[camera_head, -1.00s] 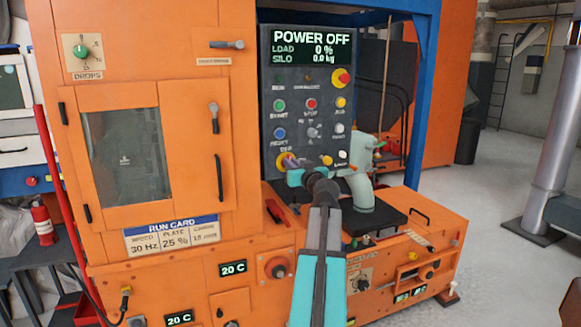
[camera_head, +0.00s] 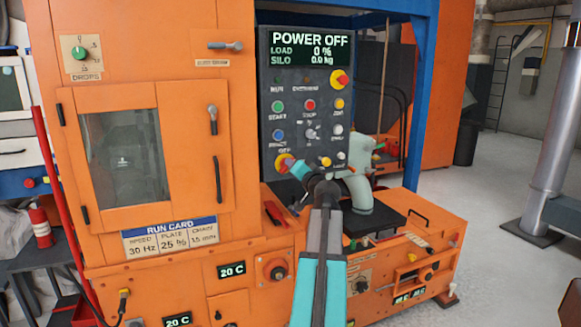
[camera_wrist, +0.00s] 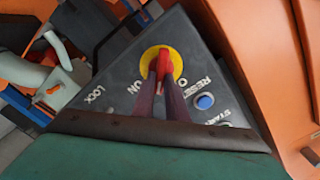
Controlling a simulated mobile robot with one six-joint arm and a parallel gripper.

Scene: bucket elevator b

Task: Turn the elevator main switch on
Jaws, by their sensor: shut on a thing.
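The main switch (camera_wrist: 163,62) is a red handle on a round yellow plate, low on the dark control panel (camera_wrist: 110,62). In the head view the switch (camera_head: 285,163) is at the panel's lower left, partly covered by my wrist. My gripper (camera_wrist: 164,78) has its two dark fingers closed on either side of the red handle. In the wrist view the handle points up and down. "ON" is printed left of the fingers, and another label is partly hidden by them. The display (camera_head: 312,47) reads "POWER OFF", load 0 % and silo 0.0 kg.
The panel holds several buttons close by, including a blue reset button (camera_wrist: 204,102) and a red-and-yellow knob (camera_head: 340,80). A grey-green pipe (camera_head: 357,188) stands right of my wrist. The orange cabinet door (camera_head: 124,155) is to the left. Open floor (camera_head: 500,200) lies at the right.

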